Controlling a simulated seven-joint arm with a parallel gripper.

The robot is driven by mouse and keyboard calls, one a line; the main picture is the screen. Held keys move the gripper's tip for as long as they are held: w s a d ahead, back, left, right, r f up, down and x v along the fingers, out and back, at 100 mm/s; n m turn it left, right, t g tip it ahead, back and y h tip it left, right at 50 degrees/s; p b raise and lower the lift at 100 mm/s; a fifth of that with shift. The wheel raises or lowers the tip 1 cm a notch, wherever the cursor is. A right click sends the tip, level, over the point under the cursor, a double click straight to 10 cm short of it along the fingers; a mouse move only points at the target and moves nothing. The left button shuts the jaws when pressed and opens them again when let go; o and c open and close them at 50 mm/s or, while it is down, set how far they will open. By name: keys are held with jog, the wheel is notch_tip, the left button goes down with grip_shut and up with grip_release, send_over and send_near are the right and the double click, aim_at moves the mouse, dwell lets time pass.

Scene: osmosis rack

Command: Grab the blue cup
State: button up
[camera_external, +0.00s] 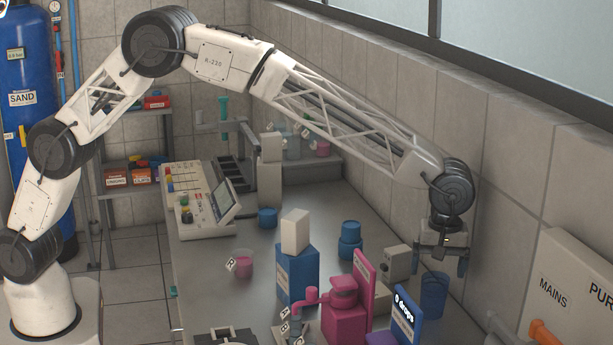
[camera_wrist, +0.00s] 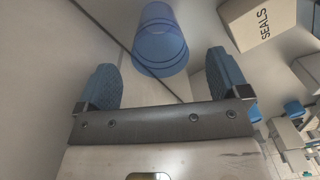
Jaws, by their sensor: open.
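The blue cup (camera_external: 434,295) is translucent and stands near the right-hand wall on the grey bench, beside the blue drops box. My gripper (camera_external: 440,262) points down just above the cup, with its fingers apart and nothing between them. In the wrist view, the cup (camera_wrist: 159,42) lies beyond the gap between the two blue finger pads of my gripper (camera_wrist: 164,75), roughly centred. The cup looks clear of both pads there. The lower right part of the cup's surroundings is partly hidden in the external view.
The blue drops box (camera_external: 406,318) and pink apparatus (camera_external: 345,312) stand left of the cup. A beige box (camera_external: 397,262) is close behind them; a box marked SEALS (camera_wrist: 257,22) shows in the wrist view. The tiled wall (camera_external: 530,200) is close on the right.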

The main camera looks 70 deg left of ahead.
aim_at(434, 288)
jog(key=shift+f, duration=0.35)
jog(key=shift+f, duration=0.1)
jog(key=shift+s+f, duration=0.1)
jog(key=shift+f, duration=2.4)
jog(key=shift+c, duration=0.2)
jog(key=c, duration=0.9)
jog(key=shift+r, duration=0.15)
jog(key=shift+c, duration=0.2)
notch_tip(434, 288, up, 10)
